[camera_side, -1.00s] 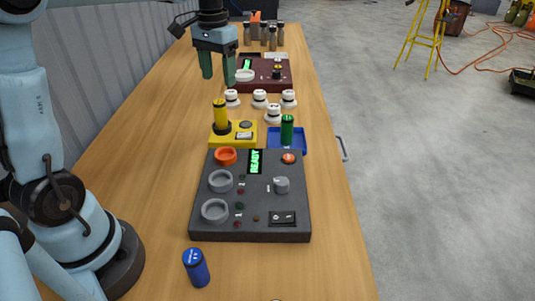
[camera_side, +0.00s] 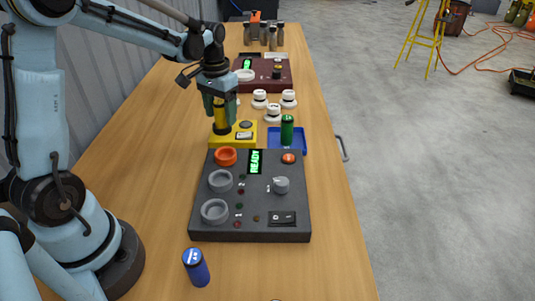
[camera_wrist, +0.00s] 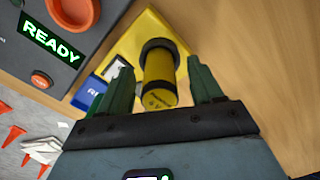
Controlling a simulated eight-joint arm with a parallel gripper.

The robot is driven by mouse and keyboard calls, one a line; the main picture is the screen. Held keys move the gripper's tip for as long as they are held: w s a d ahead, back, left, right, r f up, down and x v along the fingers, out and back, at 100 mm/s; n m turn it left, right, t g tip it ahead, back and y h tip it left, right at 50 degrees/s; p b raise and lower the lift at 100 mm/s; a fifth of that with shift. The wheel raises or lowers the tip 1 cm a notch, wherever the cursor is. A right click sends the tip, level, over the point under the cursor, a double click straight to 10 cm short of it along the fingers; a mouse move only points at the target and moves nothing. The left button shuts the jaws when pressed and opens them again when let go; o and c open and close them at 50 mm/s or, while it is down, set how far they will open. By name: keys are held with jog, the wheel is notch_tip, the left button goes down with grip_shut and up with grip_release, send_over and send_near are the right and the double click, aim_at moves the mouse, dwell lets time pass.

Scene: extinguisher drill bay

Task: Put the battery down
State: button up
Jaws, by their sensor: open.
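A yellow battery (camera_side: 221,124) stands upright in a black collar on a yellow base (camera_side: 246,142). My gripper (camera_side: 219,112) is open over it, with green fingers on either side of its upper part. In the wrist view the yellow battery (camera_wrist: 159,82) lies between the two spread fingers of my gripper (camera_wrist: 160,72). I see no clear grip on it. A green battery (camera_side: 287,130) stands upright in a blue tray (camera_side: 302,148). A blue battery (camera_side: 196,268) stands on the table at the near left.
A dark grey panel (camera_side: 250,220) with a green READY screen, an orange ring and two grey rings is in front of the yellow base. Several white knob-like pieces (camera_side: 273,113) and a maroon panel (camera_side: 270,85) are behind. The wooden table (camera_side: 140,165) is bare on the left.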

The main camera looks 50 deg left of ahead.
jog(key=shift+f, duration=0.6)
grip_shut()
jog(key=shift+r, duration=0.1)
